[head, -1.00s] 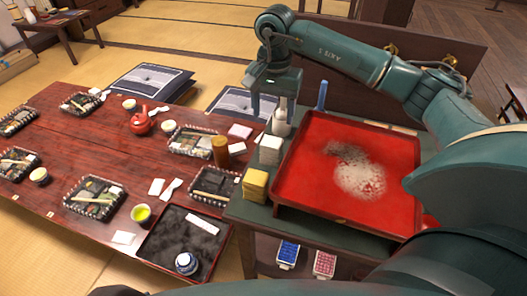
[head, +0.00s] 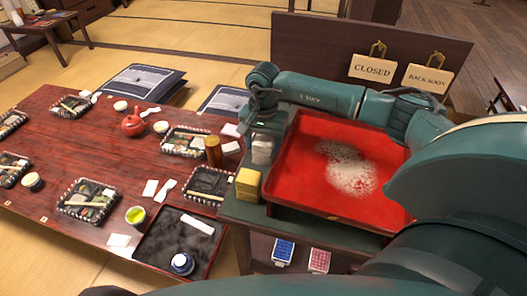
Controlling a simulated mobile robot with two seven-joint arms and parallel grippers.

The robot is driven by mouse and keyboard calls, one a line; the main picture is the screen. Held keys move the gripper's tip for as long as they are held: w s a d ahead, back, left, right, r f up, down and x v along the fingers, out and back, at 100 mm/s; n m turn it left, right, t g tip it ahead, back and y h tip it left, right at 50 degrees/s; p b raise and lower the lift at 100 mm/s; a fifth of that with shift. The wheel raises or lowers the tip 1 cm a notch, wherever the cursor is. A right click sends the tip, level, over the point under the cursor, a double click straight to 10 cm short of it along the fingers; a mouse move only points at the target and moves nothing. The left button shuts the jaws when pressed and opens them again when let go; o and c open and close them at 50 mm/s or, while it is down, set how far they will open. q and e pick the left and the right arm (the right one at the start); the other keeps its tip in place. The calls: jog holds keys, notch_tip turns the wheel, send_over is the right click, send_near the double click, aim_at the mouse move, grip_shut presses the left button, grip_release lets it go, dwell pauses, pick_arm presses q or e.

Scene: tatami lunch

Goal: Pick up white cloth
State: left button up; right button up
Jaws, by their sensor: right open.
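My left gripper is not in view.
A yellow block (head: 248,184) stands just in front of the cloth. The red tray (head: 290,190), with white powder (head: 350,172), fills most of the stand (head: 235,212). A brown cylinder (head: 213,151) stands on the low table to the left. Hanging signs (head: 372,68) are behind.

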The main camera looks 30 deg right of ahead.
aim_at(264, 141)
jog(key=shift+c, duration=0.5)
jog(key=c, duration=0.6)
jog(key=shift+r, duration=0.1)
jog(key=shift+c, duration=0.2)
notch_tip(264, 141, up, 10)
jog(key=shift+f, duration=0.1)
